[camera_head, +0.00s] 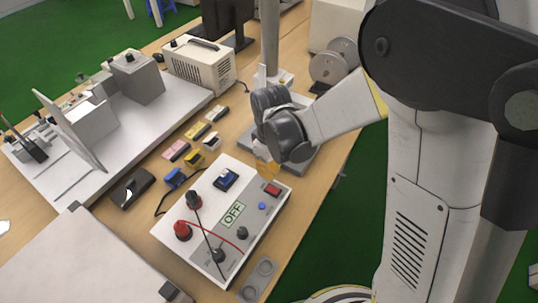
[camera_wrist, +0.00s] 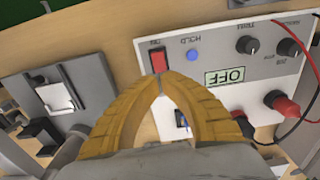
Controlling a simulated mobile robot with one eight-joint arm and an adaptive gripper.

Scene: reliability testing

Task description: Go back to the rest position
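My gripper (camera_head: 267,168) hangs at the far corner of a white control box, its orange fingers partly hidden behind my wrist in the head view. In the wrist view, the two fingertips of my gripper (camera_wrist: 162,82) meet with nothing visible between them. They appear just beside the red switch (camera_wrist: 157,61); I cannot tell whether they touch it. The white box (camera_head: 178,236) has a display (camera_head: 232,214) reading OFF, which also shows in the wrist view (camera_wrist: 225,77).
A white board with grey blocks (camera_head: 137,78) stands at the left. A beige instrument (camera_head: 200,64) and grey spools (camera_head: 333,62) are at the back. Small coloured pieces (camera_head: 197,131) and a black device (camera_head: 132,188) lie on the wooden table.

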